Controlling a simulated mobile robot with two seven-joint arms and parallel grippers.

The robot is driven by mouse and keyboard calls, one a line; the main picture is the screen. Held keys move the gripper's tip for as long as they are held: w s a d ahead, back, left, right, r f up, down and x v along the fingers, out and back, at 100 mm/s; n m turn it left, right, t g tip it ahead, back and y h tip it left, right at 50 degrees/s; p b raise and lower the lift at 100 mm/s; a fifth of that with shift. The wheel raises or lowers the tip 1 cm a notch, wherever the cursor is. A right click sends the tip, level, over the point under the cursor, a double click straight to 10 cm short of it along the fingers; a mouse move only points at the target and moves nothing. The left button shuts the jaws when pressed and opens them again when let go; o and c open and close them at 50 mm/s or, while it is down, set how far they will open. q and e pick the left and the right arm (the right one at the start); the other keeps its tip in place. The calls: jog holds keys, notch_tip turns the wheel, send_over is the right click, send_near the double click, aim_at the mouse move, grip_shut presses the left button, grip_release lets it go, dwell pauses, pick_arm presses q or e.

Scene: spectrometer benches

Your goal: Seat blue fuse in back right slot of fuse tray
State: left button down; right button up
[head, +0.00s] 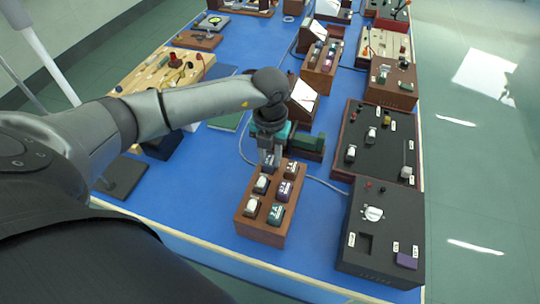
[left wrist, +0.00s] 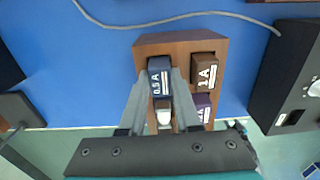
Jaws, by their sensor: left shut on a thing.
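The brown wooden fuse tray (head: 262,232) stands on the blue bench top in the head view, with its back edge also in the left wrist view (left wrist: 180,42). My left gripper (head: 270,165) points down over the tray's back left corner. In the left wrist view its fingers (left wrist: 160,92) are shut on the blue fuse (left wrist: 160,78), marked 0.5 A. The blue fuse is beside the brown 1 A fuse (left wrist: 205,72), which occupies the back right position. Whether the blue fuse is seated or just above the tray I cannot tell. My right gripper is not in view.
The tray also holds a purple fuse (head: 284,191), a green fuse (head: 276,214) and two white-topped pieces (head: 261,185). A black box with a dial (head: 373,214) stands to the right. A grey cable (head: 325,184) runs behind the tray.

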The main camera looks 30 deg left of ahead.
pick_arm(q)
jog(key=c, duration=0.5)
grip_release()
jog(key=shift+c, duration=0.2)
jog(key=shift+r, duration=0.15)
notch_tip(320, 180, up, 15)
jog(key=p, duration=0.1)
dwell(0.3)
